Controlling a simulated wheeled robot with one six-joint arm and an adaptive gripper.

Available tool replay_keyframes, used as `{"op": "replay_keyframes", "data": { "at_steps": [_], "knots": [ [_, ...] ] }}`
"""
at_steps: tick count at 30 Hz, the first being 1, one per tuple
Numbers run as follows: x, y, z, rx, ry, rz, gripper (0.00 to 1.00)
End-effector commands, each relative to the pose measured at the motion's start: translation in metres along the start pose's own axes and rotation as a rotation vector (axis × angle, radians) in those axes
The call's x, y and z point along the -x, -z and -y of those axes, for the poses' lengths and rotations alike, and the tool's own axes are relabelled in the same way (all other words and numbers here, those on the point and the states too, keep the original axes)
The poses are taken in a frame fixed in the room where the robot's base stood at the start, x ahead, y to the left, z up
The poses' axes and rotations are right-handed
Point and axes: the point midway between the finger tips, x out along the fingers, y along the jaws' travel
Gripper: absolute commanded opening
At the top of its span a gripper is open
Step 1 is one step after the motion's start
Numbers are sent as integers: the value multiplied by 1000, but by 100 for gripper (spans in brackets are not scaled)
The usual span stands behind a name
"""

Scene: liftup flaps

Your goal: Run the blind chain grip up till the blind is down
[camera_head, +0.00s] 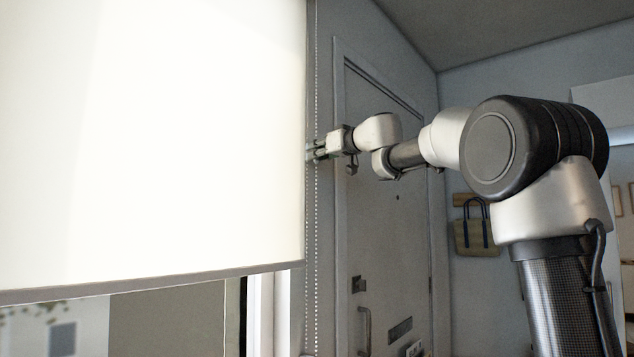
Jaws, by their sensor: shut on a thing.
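The white roller blind (150,140) hangs at the left, its bottom bar (150,283) slanting across the lower left with a strip of window showing below it. The beaded blind chain (316,240) runs vertically just right of the blind's edge. My gripper (314,151) is at the chain, beside the blind's right edge and well above the bottom bar. It is shut on the chain grip, which is small and mostly hidden by the fingers.
A grey door (385,230) with a handle (365,325) stands behind my arm. A bag (476,236) hangs on the wall further right. The window frame (270,310) shows below the blind. The space in front of the door is open.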

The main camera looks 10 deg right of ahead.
Motion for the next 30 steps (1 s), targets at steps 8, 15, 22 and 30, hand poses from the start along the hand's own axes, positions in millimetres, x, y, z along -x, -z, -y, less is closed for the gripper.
{"op": "replay_keyframes", "data": {
  "at_steps": [8,15,22,30],
  "knots": [
    [0,40,-1,1,0,0,0],
    [0,47,0,-2,0,0,0],
    [0,47,0,-3,1,1,0],
    [-1,46,0,-2,2,1,41]
  ]
}}
